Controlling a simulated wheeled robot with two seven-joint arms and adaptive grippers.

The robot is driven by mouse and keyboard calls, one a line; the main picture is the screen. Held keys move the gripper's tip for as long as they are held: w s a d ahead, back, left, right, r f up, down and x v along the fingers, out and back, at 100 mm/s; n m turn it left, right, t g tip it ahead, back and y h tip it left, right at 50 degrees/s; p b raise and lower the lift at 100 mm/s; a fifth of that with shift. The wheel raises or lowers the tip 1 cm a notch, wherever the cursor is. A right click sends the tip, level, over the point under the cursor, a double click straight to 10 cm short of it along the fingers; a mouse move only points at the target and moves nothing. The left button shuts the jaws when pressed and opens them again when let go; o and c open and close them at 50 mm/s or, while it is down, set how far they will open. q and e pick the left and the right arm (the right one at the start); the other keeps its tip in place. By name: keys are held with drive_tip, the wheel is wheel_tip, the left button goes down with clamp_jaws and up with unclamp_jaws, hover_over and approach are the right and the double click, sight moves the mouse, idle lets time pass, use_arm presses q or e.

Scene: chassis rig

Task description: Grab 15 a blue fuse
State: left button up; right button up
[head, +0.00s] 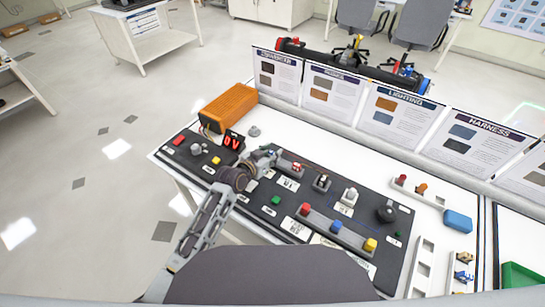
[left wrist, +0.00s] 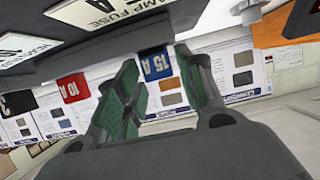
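The blue fuse marked 15 A (left wrist: 156,64) shows in the left wrist view between the fingertips of my left gripper (left wrist: 158,76). The two green-padded fingers stand apart on either side of it, with no clear contact visible. In the head view my left gripper (head: 268,157) is over the upper part of the dark panel (head: 245,208) and seems to hide the blue fuse. A red fuse marked 10 A (left wrist: 71,88) and a dark fuse (left wrist: 19,102) stand in a row beside it. My right gripper is not in view.
Red (head: 305,209), blue (head: 336,226) and yellow (head: 370,244) blocks sit on a grey strip nearer me. Upright posters (head: 335,90) line the table's back.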

use_arm(q)
drive_tip(key=c, duration=0.5)
drive_tip(key=shift+r+p, duration=0.4)
drive_tip(key=shift+r, duration=4.65)
